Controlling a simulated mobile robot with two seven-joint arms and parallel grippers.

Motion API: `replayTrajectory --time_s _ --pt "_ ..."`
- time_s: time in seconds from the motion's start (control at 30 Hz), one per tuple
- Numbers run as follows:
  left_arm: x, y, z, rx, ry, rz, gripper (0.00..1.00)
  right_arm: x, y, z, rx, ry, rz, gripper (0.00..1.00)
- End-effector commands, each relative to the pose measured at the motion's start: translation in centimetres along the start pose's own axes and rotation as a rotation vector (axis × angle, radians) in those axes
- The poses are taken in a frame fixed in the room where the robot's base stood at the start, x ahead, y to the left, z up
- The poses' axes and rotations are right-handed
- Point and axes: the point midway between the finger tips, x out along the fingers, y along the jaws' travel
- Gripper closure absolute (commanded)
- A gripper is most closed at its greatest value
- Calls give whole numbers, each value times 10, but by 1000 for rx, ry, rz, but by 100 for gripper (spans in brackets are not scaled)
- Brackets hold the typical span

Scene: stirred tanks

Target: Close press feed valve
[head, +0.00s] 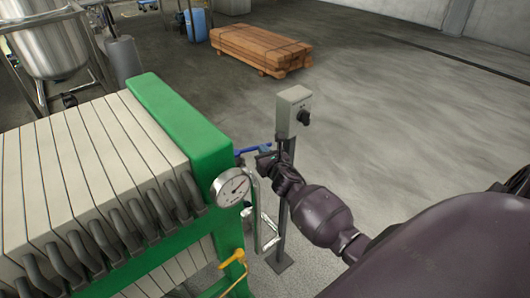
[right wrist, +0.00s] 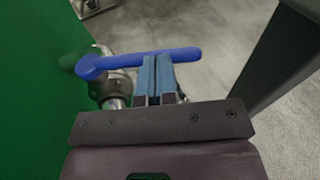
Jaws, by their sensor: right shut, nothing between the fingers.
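A valve with a blue lever handle (head: 251,149) sits on the pipework beside the green end frame of the filter press. In the right wrist view the blue handle (right wrist: 125,62) lies crosswise, joined to a metal valve body (right wrist: 118,85) at its left. My right gripper (head: 266,160) is at the handle's free end. In the right wrist view its bluish fingers (right wrist: 158,78) are together, with nothing between them, and their tips are right at the handle. I cannot tell if they touch it. My left gripper is not in view.
The filter press's green frame (head: 180,125) stands close on the left, with a round gauge (head: 231,187). A yellow handle (head: 233,259) is lower down. A grey post with a control box (head: 293,111) stands just behind my right gripper. Stacked timber (head: 258,48) lies farther back; open floor is to the right.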

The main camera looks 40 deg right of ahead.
Motion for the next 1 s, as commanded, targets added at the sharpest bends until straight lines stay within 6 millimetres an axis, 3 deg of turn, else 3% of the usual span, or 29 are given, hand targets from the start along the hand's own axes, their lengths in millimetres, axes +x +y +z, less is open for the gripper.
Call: replayTrajectory --time_s 0.4,1.0 --pt "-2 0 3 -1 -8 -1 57 15 -4 1 -9 0 73 100" --pt "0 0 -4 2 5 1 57 18 -5 2 -9 -1 71 100"
